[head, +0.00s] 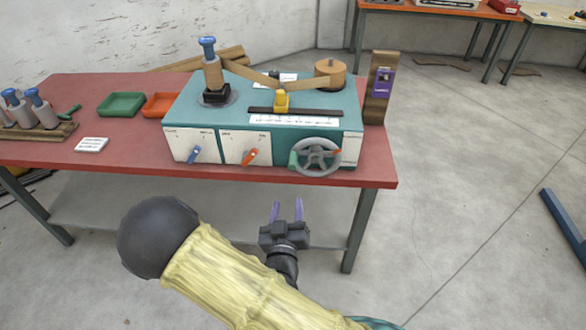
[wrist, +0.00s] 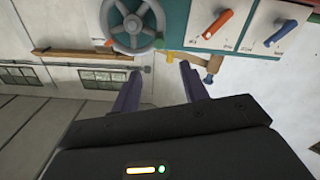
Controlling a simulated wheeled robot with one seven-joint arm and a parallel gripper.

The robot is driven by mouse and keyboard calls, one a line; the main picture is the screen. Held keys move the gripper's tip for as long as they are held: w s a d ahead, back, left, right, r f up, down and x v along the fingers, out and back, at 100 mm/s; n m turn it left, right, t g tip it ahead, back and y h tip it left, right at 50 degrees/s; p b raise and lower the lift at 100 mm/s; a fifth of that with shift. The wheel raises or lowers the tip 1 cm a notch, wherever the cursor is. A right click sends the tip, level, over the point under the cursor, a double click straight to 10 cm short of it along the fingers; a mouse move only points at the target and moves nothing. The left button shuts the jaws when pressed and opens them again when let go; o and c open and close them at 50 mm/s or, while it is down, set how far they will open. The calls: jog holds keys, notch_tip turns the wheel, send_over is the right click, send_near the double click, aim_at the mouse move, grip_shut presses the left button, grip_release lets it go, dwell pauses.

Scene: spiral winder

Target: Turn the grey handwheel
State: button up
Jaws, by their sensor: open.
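The grey handwheel (head: 317,155) is on the right of the front face of a teal and white machine (head: 353,115). A green part (head: 293,161) shows at its left rim. My gripper (head: 286,208) is open and empty, in front of the table edge, below and left of the wheel in the head view. In the wrist view the handwheel (wrist: 133,24) is at the top, its upper rim cut off. It lies beyond the two purple fingers of my gripper (wrist: 160,72), apart from them.
A blue lever (head: 193,154) and an orange lever (head: 249,156) are left of the wheel on the same face. The red table (head: 372,172) has its front edge just below the machine. Green (head: 121,104) and orange (head: 161,104) trays are to the left.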

aim_at(292, 169)
jog(key=w+b, duration=0.2)
jog(key=w, duration=0.3)
jog(key=w+b, duration=0.2)
jog(key=w, duration=0.4)
jog(key=w+d+b, duration=0.1)
jog(key=w+b, duration=0.1)
jog(key=w, duration=0.3)
jog(key=shift+w, duration=0.15)
jog(key=shift+c, duration=0.2)
jog(key=shift+a, duration=0.1)
grip_shut()
